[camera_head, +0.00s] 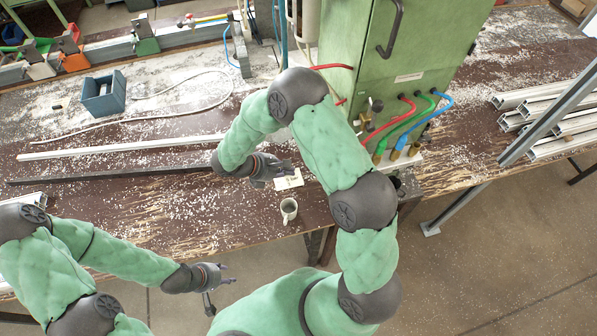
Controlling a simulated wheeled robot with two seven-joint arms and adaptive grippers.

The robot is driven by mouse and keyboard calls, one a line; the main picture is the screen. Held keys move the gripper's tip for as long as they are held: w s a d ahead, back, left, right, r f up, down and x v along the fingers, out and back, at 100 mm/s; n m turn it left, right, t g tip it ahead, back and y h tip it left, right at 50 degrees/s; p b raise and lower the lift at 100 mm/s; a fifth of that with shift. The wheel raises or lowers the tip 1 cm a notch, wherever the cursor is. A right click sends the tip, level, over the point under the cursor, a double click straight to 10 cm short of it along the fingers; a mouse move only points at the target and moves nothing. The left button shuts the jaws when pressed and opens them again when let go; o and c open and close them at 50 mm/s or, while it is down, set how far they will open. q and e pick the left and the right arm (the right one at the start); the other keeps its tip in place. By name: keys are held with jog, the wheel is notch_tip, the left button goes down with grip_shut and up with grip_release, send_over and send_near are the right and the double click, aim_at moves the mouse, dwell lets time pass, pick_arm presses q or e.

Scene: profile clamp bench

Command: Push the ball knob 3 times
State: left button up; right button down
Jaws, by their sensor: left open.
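A small dark round knob (376,104) shows at the lower front of the green cabinet, beside the hose fittings; it looks like the ball knob, though it is too small to be certain. My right gripper (283,173) hangs over the bench to the left of and below the knob, apart from it, next to a small white card (289,180). Its fingers are too small and dark to tell open from shut. My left gripper (220,285) is open and empty, in front of the bench's front edge and far from the knob.
The green cabinet (400,55) has red, green and blue hoses at its foot. A long white profile (120,147) and a blue bin (104,95) lie left. Metal profiles (545,115) are stacked right.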

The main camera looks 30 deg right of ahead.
jog(key=v, duration=0.3)
jog(key=shift+a+r, duration=0.1)
jog(key=shift+a, duration=0.15)
dwell(1.5)
jog(key=a+b, duration=0.1)
jog(key=b, duration=0.2)
jog(key=a+b, duration=0.1)
jog(key=b, duration=0.3)
jog(key=shift+w+f, duration=0.2)
jog(key=shift+w, duration=0.05)
